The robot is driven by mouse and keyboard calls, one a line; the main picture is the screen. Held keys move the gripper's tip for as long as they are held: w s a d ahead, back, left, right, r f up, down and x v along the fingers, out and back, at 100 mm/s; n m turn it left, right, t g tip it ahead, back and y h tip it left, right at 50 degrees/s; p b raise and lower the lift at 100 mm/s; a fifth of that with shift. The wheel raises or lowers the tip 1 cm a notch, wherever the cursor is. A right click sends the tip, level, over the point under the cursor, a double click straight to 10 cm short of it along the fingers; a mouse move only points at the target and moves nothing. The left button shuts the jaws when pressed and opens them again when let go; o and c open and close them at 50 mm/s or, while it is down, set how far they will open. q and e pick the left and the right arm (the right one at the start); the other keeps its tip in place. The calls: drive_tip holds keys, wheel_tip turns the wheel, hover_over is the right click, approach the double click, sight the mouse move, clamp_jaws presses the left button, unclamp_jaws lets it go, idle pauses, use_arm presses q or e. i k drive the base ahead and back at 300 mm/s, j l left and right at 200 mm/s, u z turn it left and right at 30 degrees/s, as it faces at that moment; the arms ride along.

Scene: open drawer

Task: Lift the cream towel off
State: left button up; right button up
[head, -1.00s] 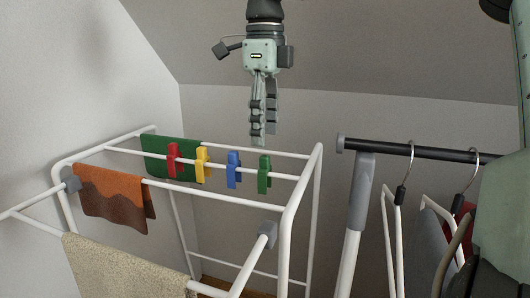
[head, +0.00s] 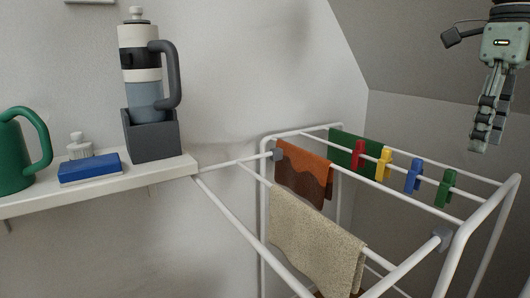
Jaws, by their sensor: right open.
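The cream towel (head: 308,238) is speckled and hangs folded over the near rail of the white drying rack (head: 472,223). My right gripper (head: 481,140) is at the upper right, pointing down above the far right part of the rack. It is open and holds nothing, well apart from the towel. My left gripper is not in view.
An orange-brown cloth (head: 303,172) and a green cloth (head: 345,148) hang on rails behind the towel. Red, yellow, blue (head: 413,176) and green clothespins sit on a rail.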

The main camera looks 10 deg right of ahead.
sight(331, 257)
drive_tip(key=k+j, duration=0.2)
drive_tip(key=k, duration=0.2)
drive_tip(key=k+j, duration=0.2)
drive_tip(key=k, duration=0.2)
drive_tip(key=k+j, duration=0.2)
drive_tip(key=k, duration=0.15)
